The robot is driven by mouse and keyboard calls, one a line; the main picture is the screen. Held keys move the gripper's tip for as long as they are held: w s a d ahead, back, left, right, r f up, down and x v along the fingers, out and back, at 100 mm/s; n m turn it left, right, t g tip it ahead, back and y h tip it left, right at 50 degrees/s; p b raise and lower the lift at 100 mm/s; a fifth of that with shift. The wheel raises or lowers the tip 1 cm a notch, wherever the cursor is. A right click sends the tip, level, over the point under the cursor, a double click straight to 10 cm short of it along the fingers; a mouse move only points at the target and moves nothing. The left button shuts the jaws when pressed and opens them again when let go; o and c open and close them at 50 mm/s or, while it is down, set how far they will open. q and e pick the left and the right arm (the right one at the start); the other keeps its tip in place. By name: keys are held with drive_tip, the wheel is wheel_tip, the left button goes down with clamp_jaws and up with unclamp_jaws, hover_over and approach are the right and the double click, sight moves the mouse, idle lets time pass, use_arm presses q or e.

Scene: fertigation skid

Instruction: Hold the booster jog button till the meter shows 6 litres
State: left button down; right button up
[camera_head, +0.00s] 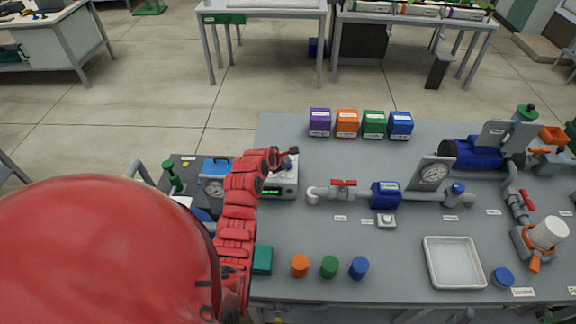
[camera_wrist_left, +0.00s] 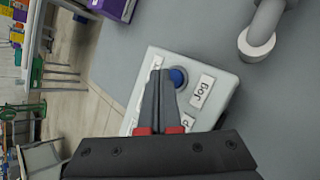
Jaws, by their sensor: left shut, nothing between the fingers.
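A pale control box (camera_head: 284,188) with a small lit green display (camera_head: 271,191) stands at the left part of the grey bench; I cannot read the digits. In the left wrist view the box top (camera_wrist_left: 226,80) carries a round blue button (camera_wrist_left: 178,76) beside a label reading "Jog" (camera_wrist_left: 202,91). My left gripper (camera_head: 292,151) is over the box's far side, with its red arm reaching past the box's left. Its closed fingers (camera_wrist_left: 165,72) hold nothing, and their tips overlap the blue button's edge; I cannot tell whether they press it. My right gripper is not in view.
A pipe run with a red-handled valve (camera_head: 343,184), a blue meter body (camera_head: 386,194) and a dial gauge (camera_head: 432,176) lies right of the box. Coloured cubes (camera_head: 347,123) stand behind, and a white tray (camera_head: 454,262) in front.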

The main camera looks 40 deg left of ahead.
use_arm(q)
drive_tip(key=shift+f, duration=0.2)
drive_tip(key=shift+f, duration=0.2)
